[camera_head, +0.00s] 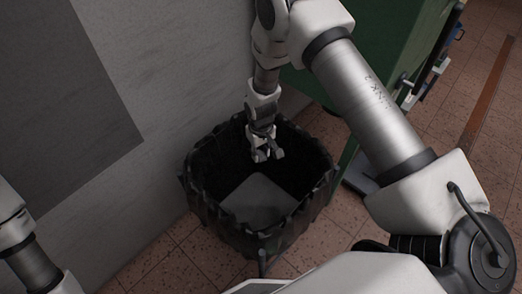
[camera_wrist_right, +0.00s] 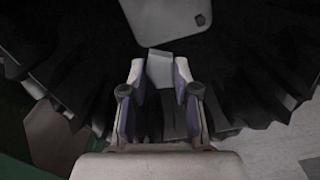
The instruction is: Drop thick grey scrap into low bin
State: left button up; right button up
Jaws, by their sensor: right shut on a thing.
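The low bin (camera_head: 205,212) is black with a ragged rim and stands on the tiled floor against the grey wall. My right gripper (camera_head: 266,154) points down over the bin's opening, near its back side. In the right wrist view, my right gripper (camera_wrist_right: 160,85) is shut on a small grey block, the thick grey scrap (camera_wrist_right: 160,70), which shows between its fingertips. In the head view the scrap is too small to make out. My left gripper is out of view; only part of my left arm shows at the lower left.
A grey flat sheet (camera_head: 260,202) lies inside the bin; its pale corner with a hole shows in the right wrist view (camera_wrist_right: 168,18). A green cabinet (camera_head: 335,80) stands close behind and right of the bin. Tiled floor (camera_head: 315,245) is open in front right.

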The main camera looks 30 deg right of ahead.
aim_at(261, 154)
jog(key=shift+r, duration=0.1)
jog(key=o, duration=0.9)
notch_tip(261, 154, up, 12)
jog(key=shift+f, duration=0.1)
